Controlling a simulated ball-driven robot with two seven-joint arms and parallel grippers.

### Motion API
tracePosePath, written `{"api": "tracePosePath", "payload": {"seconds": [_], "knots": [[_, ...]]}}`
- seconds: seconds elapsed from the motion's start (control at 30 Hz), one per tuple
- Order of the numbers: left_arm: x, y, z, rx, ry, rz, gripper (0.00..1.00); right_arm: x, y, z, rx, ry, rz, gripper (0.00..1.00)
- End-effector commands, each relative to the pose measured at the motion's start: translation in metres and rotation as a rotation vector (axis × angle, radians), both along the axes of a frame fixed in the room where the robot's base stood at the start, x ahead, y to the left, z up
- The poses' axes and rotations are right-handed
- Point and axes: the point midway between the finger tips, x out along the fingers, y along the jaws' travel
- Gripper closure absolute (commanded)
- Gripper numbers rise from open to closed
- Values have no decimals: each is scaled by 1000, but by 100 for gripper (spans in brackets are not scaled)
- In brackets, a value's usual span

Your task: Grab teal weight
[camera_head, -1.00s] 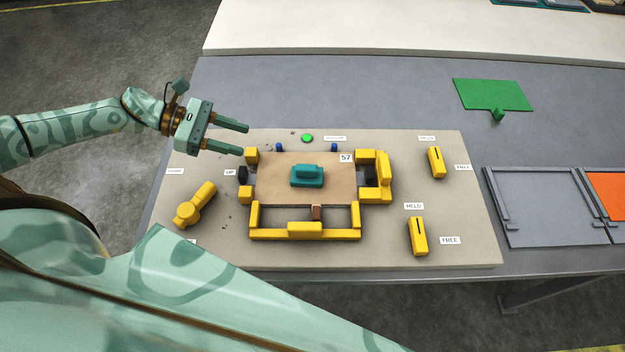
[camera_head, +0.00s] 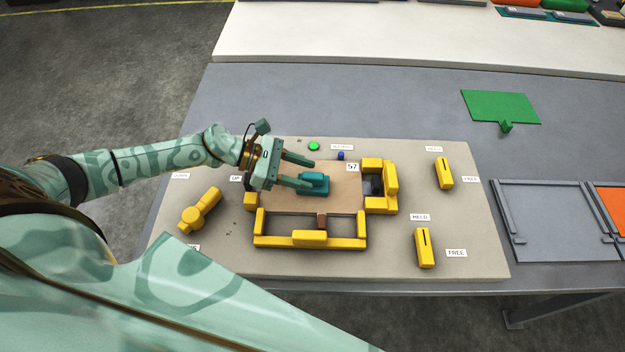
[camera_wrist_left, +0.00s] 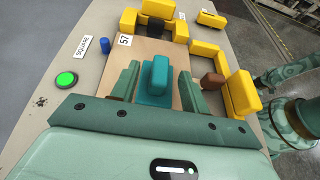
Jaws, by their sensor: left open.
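The teal weight (camera_head: 315,183) is a small block with a raised handle, lying on the brown board (camera_head: 345,199) inside the yellow press frame. In the left wrist view the weight (camera_wrist_left: 157,80) stands between the two fingers, with a gap on each side. My left gripper (camera_head: 300,171) is open, and its fingers point right toward the weight; they hide part of its left side. It also shows in the left wrist view (camera_wrist_left: 160,92). My right gripper is not in view.
Yellow frame pieces (camera_head: 310,239) border the board in front, with a yellow clamp (camera_head: 380,187) at its right. Yellow levers (camera_head: 424,248) stand further right and a yellow handle (camera_head: 200,211) stands left. A green button (camera_head: 313,146) and blue pin (camera_head: 341,155) lie behind.

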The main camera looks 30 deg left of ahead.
Motion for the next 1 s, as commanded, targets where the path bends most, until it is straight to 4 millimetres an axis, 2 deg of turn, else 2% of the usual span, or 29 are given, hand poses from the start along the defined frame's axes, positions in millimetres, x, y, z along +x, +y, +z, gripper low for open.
{"api": "tracePosePath", "payload": {"seconds": [0.03,0.17,0.4,0.57,1.0], "knots": [[3,-8,-1,-1,-2,0,55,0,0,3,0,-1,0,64],[8,-19,-7,-1,-1,0,55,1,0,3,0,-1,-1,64],[8,-20,-9,1,0,0,55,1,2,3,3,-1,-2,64],[8,-20,-9,0,-1,0,99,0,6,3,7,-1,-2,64],[9,-20,-2,-1,-4,0,100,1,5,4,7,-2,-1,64]]}}
